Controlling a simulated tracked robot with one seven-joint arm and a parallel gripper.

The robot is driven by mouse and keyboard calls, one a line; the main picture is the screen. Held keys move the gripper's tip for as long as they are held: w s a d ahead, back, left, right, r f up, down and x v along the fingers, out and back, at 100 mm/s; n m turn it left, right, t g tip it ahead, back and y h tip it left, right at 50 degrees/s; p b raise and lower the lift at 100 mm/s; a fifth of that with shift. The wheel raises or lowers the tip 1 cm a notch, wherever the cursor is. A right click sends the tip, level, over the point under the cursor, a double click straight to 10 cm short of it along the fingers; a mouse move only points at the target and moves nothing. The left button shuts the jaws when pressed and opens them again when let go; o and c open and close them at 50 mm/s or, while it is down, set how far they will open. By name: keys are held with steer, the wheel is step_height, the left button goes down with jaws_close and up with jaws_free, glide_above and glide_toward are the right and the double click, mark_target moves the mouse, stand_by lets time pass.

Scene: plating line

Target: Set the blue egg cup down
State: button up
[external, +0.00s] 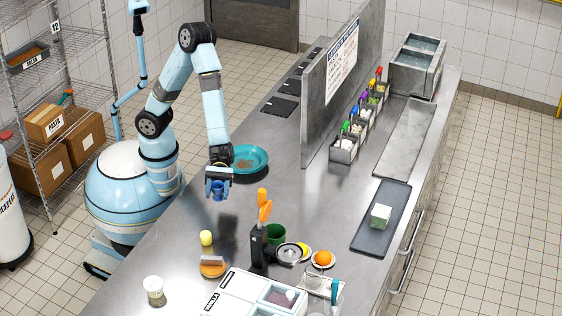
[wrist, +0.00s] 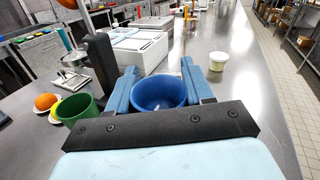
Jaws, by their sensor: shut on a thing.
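The blue egg cup (wrist: 158,92) is between the two blue fingers of my gripper (wrist: 160,90) in the wrist view, its open mouth facing the camera. In the external view my gripper (external: 217,188) is shut on the egg cup (external: 218,192) over the steel counter, in front of the teal bowl. The cup's underside is hidden, so I cannot tell whether it touches the counter.
A teal bowl (external: 262,154) with brown contents sits just behind my gripper. A yellow ball (external: 206,238), a green cup (external: 275,233), a black stand (external: 257,250) and an orange (external: 323,258) are nearer the front. Bare counter (external: 180,225) lies left of my gripper.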

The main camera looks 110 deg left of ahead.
steer(key=s+a+m+g+h, duration=0.15)
steer(key=s+m+g, duration=0.7)
steer(key=s, duration=1.55)
steer(key=shift+n+g, duration=0.85)
steer(key=shift+n, duration=0.1)
steer(key=w+d+f, duration=0.2)
steer(key=w+f, duration=0.1)
steer(key=w+d+f, duration=0.5)
steer(key=w+f, duration=0.1)
steer(key=w, duration=0.1)
steer(key=shift+d, duration=0.4)
steer(key=shift+w+d+f, duration=0.15)
steer(key=shift+w+f, duration=0.1)
steer(key=shift+f, duration=1.55)
steer(key=o, duration=1)
steer(key=shift+f, duration=0.1)
